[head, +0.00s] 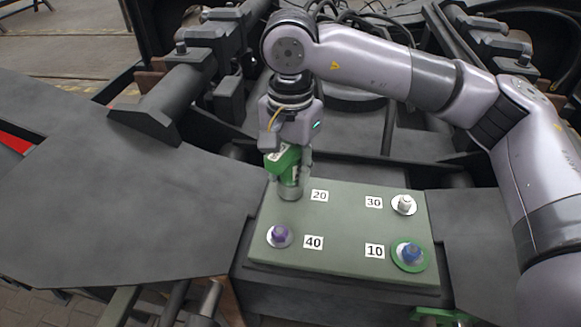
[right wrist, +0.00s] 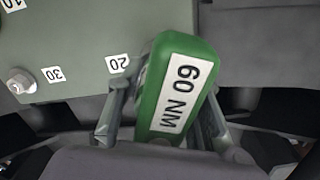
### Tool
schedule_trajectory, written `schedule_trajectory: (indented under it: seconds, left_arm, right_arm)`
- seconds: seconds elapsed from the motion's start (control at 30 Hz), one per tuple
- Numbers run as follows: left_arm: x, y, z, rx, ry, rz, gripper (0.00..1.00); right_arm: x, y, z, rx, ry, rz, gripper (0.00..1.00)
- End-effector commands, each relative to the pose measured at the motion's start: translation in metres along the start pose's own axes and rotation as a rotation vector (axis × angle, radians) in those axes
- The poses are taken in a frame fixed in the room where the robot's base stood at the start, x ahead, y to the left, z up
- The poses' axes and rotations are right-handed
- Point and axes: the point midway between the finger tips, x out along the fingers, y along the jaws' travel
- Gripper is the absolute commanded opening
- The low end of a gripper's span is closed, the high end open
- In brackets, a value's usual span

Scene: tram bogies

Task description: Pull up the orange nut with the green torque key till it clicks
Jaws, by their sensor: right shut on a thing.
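The green torque key (head: 283,161) stands upright at the back left corner of the plate, over the spot beside the label 20. My right gripper (head: 289,168) is shut on it from above. In the right wrist view the key (right wrist: 180,90) shows a white label reading 60 NM between the fingers (right wrist: 165,125). The key's grey lower end (head: 290,193) meets the plate there. The orange nut is not visible; the key hides whatever is under it. I cannot tell if the key sits on a nut. My left gripper is not in view.
The grey-green plate (head: 345,232) also bears a purple nut (head: 280,234) by label 40, a white nut (head: 404,203) by label 30 and a blue nut (head: 411,252) on a green washer by label 10. Dark bogie frame parts (head: 180,95) surround the plate.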

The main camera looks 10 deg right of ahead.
Motion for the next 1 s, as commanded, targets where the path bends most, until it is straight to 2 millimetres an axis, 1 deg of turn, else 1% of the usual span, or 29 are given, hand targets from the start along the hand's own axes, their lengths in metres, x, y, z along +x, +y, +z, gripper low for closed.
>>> schedule_trajectory:
  seconds: [0.03,0.1,0.23,0.6,0.8,1.0]
  left_arm:
    - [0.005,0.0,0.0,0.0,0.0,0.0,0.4]
    - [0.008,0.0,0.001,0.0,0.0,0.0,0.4]
    - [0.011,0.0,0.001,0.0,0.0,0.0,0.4]
    - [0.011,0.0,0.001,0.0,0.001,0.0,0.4]
    - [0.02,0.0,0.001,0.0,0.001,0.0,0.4]
    - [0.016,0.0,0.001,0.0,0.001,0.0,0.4]
  right_arm:
    - [0.002,-0.001,0.0,0.027,0.001,-0.002,0.0]
    - [0.002,0.0,0.0,0.067,0.001,-0.002,0.0]
    - [0.001,0.0,0.0,0.126,0.0,-0.001,0.0]
    - [0.0,0.0,0.0,0.148,0.0,-0.001,0.0]
    - [0.002,-0.001,0.0,0.25,0.0,-0.002,0.0]
    - [-0.004,0.0,0.0,0.254,0.0,-0.002,0.0]
